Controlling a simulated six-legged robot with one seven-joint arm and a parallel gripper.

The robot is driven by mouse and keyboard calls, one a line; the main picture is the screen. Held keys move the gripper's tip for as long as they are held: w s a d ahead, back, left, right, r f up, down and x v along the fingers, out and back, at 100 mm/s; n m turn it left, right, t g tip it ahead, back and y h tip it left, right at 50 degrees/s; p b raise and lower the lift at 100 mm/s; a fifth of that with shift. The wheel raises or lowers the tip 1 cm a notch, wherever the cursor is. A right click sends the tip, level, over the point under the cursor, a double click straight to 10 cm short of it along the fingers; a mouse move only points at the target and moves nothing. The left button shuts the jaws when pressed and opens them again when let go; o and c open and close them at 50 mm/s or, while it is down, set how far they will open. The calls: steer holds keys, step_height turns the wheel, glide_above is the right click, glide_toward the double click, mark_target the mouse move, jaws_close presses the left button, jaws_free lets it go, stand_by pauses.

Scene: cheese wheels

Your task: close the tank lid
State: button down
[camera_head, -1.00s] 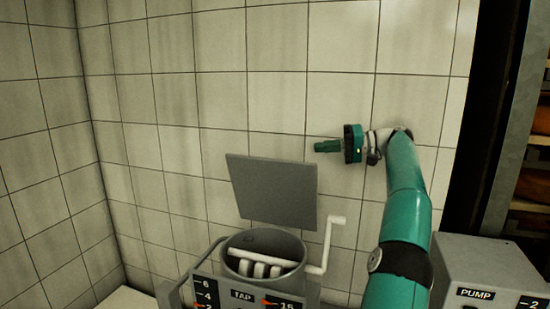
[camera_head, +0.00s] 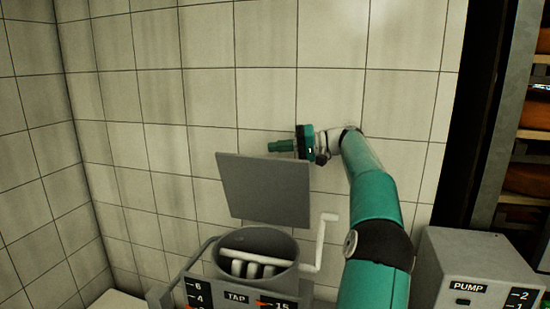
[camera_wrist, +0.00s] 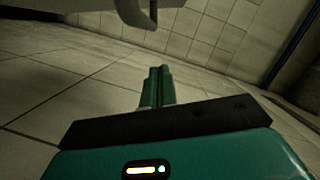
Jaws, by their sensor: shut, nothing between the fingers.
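The grey square tank lid (camera_head: 264,190) stands raised and tilted back behind the round opening of the tank (camera_head: 292,255), which is open. White bars show inside the tank. My gripper (camera_head: 272,147) is above and just behind the lid's upper right edge, pointing left, apparently not touching it. In the wrist view my gripper's fingers (camera_wrist: 157,82) are together with nothing between them. A grey underside at the top of the wrist view may be part of the tank or lid; I cannot tell which.
A white crank handle (camera_head: 323,245) rises at the tank's right side. A grey PUMP box (camera_head: 470,260) stands at the right, by a rack with orange cheese wheels (camera_head: 527,180). A tiled wall (camera_head: 230,60) closes the back.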

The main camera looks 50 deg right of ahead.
mark_target(274, 158)
steer(key=a, duration=0.1)
steer(key=s+a+f, duration=0.1)
steer(key=a+f, duration=0.1)
steer(key=shift+s, duration=0.3)
stand_by(0.3)
steer(key=s+a+f+n+h, duration=0.1)
steer(key=s+a+f+n, duration=0.15)
steer(key=a, duration=0.25)
steer(key=s+a+f+n+h, duration=0.1)
steer(key=s+a+n, duration=0.2)
steer(key=a, duration=0.3)
steer(key=s+a+f+n, duration=0.2)
steer(key=a+f, duration=0.1)
steer(key=f, duration=0.3)
steer(key=s+a+f+n+h, duration=0.1)
steer(key=s+a+f+n, duration=0.1)
steer(key=a+f, duration=0.2)
steer(key=shift+f, duration=0.9)
